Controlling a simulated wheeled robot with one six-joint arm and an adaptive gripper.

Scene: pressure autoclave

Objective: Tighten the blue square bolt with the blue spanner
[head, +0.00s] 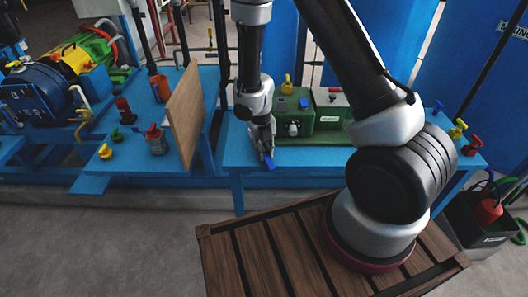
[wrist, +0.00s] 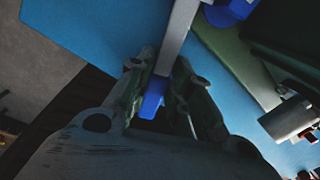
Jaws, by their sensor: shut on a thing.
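My gripper (head: 265,148) is pointed down above the blue bench, in front of a green box. In the wrist view its two fingers (wrist: 158,78) are closed around a grey bar with a blue end, the blue spanner (wrist: 153,98). The blue end pokes out between the fingers and also shows below the gripper in the head view (head: 268,164). The grey bar runs up to the top edge of the wrist view. A blue piece (wrist: 232,10) lies beside it there; I cannot tell whether it is the bolt or another part.
The green box (head: 294,112) stands on the blue bench right behind my gripper, with a grey fitting on its front. A brown upright board (head: 184,117) stands to the left. A slatted wooden platform (head: 243,262) is in front. Several valves stand on the left bench.

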